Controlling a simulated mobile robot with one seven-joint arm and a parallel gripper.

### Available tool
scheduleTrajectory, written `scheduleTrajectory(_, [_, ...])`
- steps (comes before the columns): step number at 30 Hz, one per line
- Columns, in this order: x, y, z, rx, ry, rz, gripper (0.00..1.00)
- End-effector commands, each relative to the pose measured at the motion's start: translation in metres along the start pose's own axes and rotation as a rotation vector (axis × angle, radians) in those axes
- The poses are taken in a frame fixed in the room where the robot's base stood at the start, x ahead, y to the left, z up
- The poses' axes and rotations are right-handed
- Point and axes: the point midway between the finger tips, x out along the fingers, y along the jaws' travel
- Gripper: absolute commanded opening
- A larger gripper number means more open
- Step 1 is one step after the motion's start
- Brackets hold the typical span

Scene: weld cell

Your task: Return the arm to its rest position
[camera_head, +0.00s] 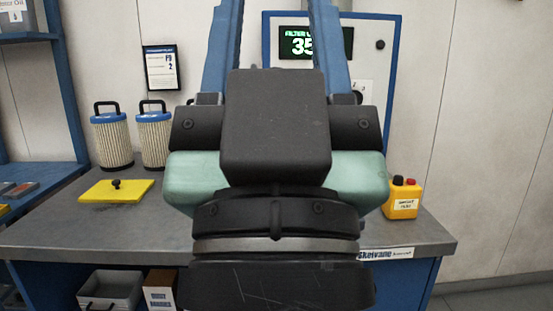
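My gripper (276,125) fills the middle of the view, close to the camera and pointing up. Its black and teal body and dark wrist show large. Two blue fingers rise from it with a wide gap between them, and the wall panel shows through the gap. The fingertips are cut off by the top edge. Nothing is seen between the visible parts of the fingers. My gripper hides the middle of the workbench (60,235). The rest of my arm is not clearly seen.
On the workbench at left are a yellow plate with a black knob (117,191) and two filter cartridges (112,140). A yellow bottle (402,199) stands at right. A display panel (385,80) is behind. Blue shelving (65,90) stands at far left; boxes (112,290) sit below the bench.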

Motion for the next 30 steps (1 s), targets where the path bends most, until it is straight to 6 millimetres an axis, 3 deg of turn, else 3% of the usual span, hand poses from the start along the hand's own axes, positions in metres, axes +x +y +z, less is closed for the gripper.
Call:
scheduleTrajectory(1, [0.023,0.000,-0.022,0.000,-0.001,0.000,0.50])
scheduleTrajectory(18, [0.141,0.000,-0.133,0.001,-0.002,-0.001,0.50])
scheduleTrajectory(24, [0.157,0.000,-0.147,0.001,-0.002,-0.001,0.50])
scheduleTrajectory(30, [0.156,0.000,-0.147,0.001,-0.002,-0.001,0.50])
